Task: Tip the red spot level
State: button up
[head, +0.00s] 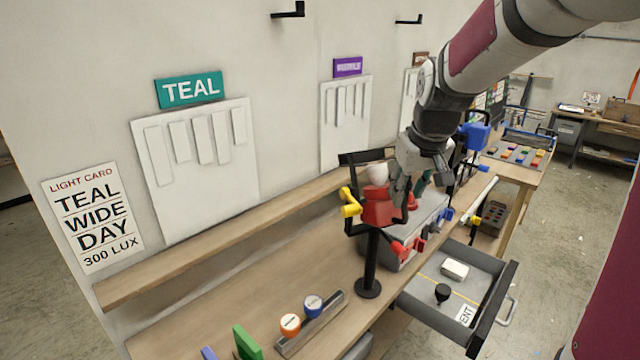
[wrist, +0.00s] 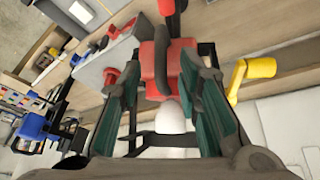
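The red spot (head: 378,212) is a red lamp body in a black yoke on a black post with a round base (head: 368,289), standing on the wooden bench. A white dome (head: 377,174) shows at its top and a yellow knob (head: 349,203) at its left side. Its exact tilt is hard to read. My gripper (head: 410,188) is just right of the lamp in the head view. In the wrist view my gripper (wrist: 162,70) has its green-padded fingers apart, with the red body (wrist: 155,88) and a black bar handle (wrist: 162,50) between them. Contact cannot be told.
A grey case (head: 425,215) with red and blue knobs sits behind the lamp. An open grey drawer (head: 430,315) juts out at the front right. A rack with orange and blue discs (head: 310,325) lies on the bench. A teal sign (head: 190,90) and light card (head: 92,217) hang on the wall.

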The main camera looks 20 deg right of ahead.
jog(key=shift+x, duration=2.1)
grip_shut()
